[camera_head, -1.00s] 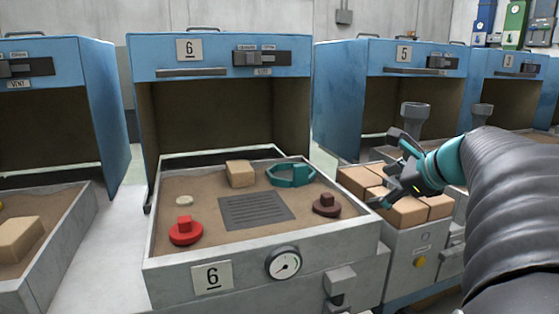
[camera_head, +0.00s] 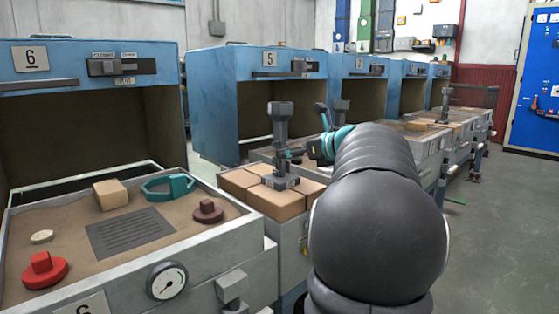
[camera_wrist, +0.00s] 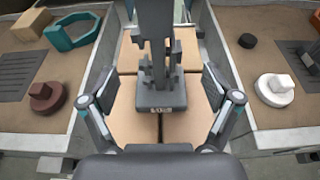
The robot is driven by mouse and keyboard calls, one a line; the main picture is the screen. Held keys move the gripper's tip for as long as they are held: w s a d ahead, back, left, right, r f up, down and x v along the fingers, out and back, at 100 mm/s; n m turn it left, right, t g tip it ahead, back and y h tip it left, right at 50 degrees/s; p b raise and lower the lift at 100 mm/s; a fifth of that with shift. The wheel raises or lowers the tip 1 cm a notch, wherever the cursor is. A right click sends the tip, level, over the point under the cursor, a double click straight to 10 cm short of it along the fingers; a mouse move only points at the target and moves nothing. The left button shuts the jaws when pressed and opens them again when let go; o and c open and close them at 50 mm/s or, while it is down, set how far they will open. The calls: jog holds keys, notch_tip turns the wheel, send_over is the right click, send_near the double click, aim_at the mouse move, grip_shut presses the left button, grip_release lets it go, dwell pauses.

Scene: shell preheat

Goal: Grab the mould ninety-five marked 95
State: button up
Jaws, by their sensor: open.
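A dark grey mould (camera_head: 280,122) with a tall post and flat base stands upright on tan blocks between two ovens. In the wrist view the mould (camera_wrist: 156,98) is in the middle, with a small white label on its base front; the marking is too small to read surely. My gripper (camera_wrist: 160,78) is open, one finger on each side of the mould, with gaps to both sides. In the head view my gripper (camera_head: 312,150) is just right of the mould, partly hidden by my arm.
The oven 6 tray (camera_head: 225,240) at left holds a red knob piece (camera_head: 42,270), a teal ring (camera_head: 168,187) and a brown piece (camera_head: 208,211). Another grey mould (camera_head: 341,112) stands behind. A sand tray (camera_wrist: 290,128) lies right in the wrist view. Open floor is at right.

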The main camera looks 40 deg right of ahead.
jog(key=shift+x, duration=2.95)
jog(key=shift+s+f, duration=0.1)
jog(key=c, duration=1.6)
jog(key=shift+c, duration=0.2)
